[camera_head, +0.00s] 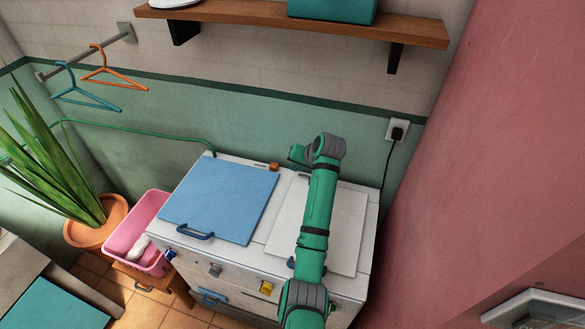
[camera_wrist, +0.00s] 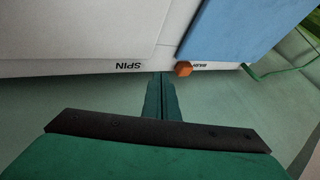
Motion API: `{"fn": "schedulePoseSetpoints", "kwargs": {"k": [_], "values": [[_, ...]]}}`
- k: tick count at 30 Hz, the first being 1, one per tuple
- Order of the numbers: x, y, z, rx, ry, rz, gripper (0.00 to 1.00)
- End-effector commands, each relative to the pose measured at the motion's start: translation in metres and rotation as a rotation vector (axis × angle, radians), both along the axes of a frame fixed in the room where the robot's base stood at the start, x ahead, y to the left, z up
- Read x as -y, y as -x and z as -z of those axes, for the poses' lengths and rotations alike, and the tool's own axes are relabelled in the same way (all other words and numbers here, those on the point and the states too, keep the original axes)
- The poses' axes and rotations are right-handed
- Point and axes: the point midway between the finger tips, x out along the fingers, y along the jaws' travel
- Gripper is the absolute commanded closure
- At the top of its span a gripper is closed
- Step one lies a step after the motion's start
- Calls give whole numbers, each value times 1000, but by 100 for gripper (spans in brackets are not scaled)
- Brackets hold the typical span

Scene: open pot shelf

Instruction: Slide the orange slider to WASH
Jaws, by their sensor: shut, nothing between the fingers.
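The orange slider (camera_wrist: 183,69) is a small knob on the back strip of the white washing machine, and it also shows in the head view (camera_head: 273,167). In the wrist view a SPIN label (camera_wrist: 130,66) reads upside down to its left. Another label (camera_wrist: 200,65) just right of the knob is partly hidden and too small to read surely. My gripper (camera_wrist: 162,77) is shut and empty, its fingertips just left of the knob, on the SPIN side. I cannot tell if they touch it. In the head view my arm's end is right of the slider.
The machine has a blue lid (camera_head: 221,203) and a white lid (camera_head: 326,225), both closed. A wooden shelf (camera_head: 280,20) hangs above. A green hose (camera_head: 130,130) runs along the wall at left. A pink basket (camera_head: 133,234) and a potted plant (camera_head: 50,165) stand at left.

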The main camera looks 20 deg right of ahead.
Motion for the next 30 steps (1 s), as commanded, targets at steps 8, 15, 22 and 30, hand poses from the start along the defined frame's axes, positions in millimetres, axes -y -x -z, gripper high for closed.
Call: {"fn": "schedulePoseSetpoints", "kwargs": {"k": [8,15,22,30], "values": [[16,30,-38,2,0,14,100],[20,39,-48,1,-1,16,100],[20,39,-48,1,-1,16,100],[16,38,-47,2,1,12,100]]}}
